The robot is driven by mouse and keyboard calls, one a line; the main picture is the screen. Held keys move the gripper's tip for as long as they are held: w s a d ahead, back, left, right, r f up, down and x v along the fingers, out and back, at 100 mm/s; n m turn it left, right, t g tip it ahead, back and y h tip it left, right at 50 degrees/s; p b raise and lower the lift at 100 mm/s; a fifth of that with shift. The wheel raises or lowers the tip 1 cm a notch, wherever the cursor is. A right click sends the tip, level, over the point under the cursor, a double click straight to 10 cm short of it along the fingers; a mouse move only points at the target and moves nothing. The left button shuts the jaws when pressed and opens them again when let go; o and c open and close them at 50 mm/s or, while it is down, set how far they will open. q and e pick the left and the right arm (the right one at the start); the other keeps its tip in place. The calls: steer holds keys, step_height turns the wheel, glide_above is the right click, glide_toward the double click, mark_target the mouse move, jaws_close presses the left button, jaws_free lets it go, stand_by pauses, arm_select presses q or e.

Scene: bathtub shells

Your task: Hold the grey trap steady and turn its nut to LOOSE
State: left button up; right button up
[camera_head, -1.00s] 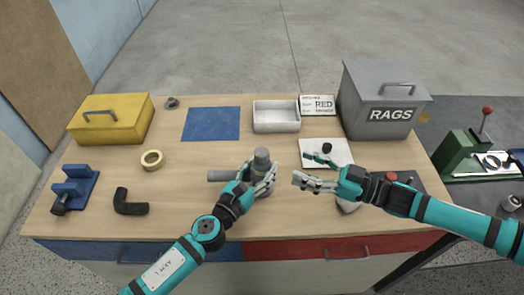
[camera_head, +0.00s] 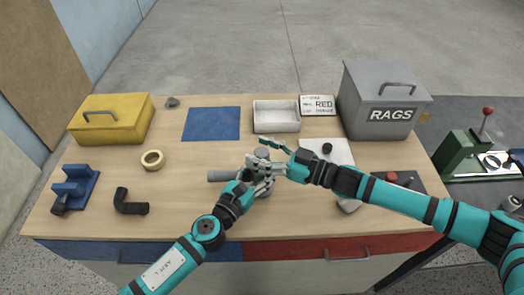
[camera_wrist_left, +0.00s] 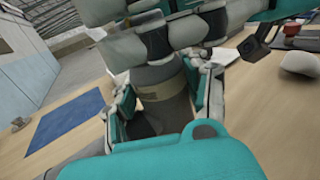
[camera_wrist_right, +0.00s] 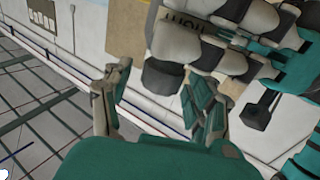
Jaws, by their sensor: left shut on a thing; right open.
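The grey trap (camera_head: 221,176) stands on the workbench at the centre, its side pipe pointing left. Its grey top (camera_head: 262,153) shows just above the gripper fingers. My left gripper (camera_head: 262,184) is shut on the trap's body; the left wrist view shows the grey cylinder (camera_wrist_left: 165,105) between its two fingers. My right gripper (camera_head: 264,161) is open at the trap's upper part, above the left one. Its two spread fingers show in the right wrist view (camera_wrist_right: 162,105). The fingers hide most of the nut, and I cannot tell whether they touch it.
A white tray (camera_head: 276,120), blue mat (camera_head: 211,123) and RAGS bin (camera_head: 384,105) stand behind. A yellow box (camera_head: 111,119), tape ring (camera_head: 153,160), black elbow (camera_head: 130,203) and blue clamp-like block (camera_head: 75,187) lie left. The bench's front middle is clear.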

steer(key=shift+c, duration=0.3)
jaws_close()
steer(key=shift+s+a+m+t+h, duration=0.2)
steer(key=shift+m+t+h, duration=0.2)
steer(key=shift+m+t, duration=0.25)
steer(key=shift+a+m+t+h, duration=0.1)
steer(key=shift+m+t+h, duration=0.25)
steer(key=shift+t, duration=0.4)
steer(key=shift+s+r+m+t+h, duration=0.1)
steer(key=shift+m+t+h, duration=0.45)
steer(key=shift+m+t, duration=0.2)
steer(key=shift+r+m+t+h, duration=0.15)
steer(key=shift+m+t+h, duration=0.8)
steer(key=shift+t+h, duration=0.35)
steer(key=shift+m+h, duration=0.3)
steer(key=shift+h, duration=0.1)
steer(key=shift+d, duration=0.2)
